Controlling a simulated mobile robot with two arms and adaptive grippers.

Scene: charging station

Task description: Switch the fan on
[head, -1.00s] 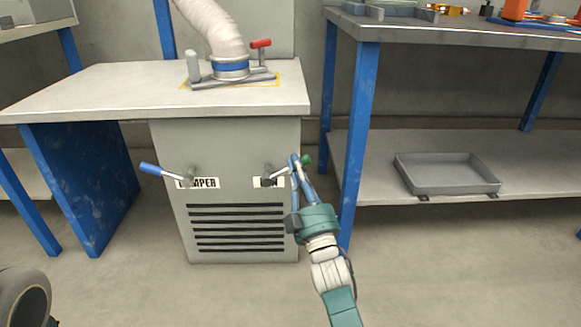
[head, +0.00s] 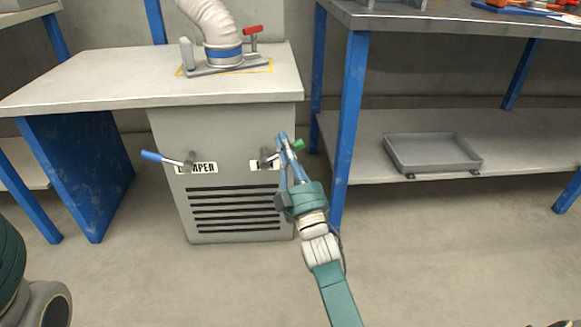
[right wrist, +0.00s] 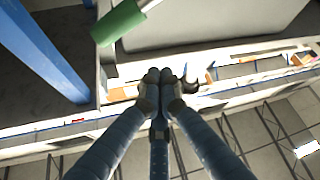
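The grey cabinet (head: 235,122) carries a lever with a green handle (head: 299,145) beside a label that my right gripper partly covers. The green handle points right and slightly up. It also shows at the upper left in the right wrist view (right wrist: 118,22). My right gripper (head: 281,138) is in front of this lever, its fingertips just left of the green handle. In the right wrist view its fingertips (right wrist: 158,77) meet with nothing visible between them. Whether it touches the lever I cannot tell. My left gripper is not in view.
A blue-handled lever (head: 152,156) labelled damper sits left on the cabinet. Above are a worktop (head: 120,80), a hose (head: 212,22) and a red-handled clamp (head: 252,29). A blue table leg (head: 348,130) stands close right of my gripper. A grey tray (head: 432,153) lies on the shelf.

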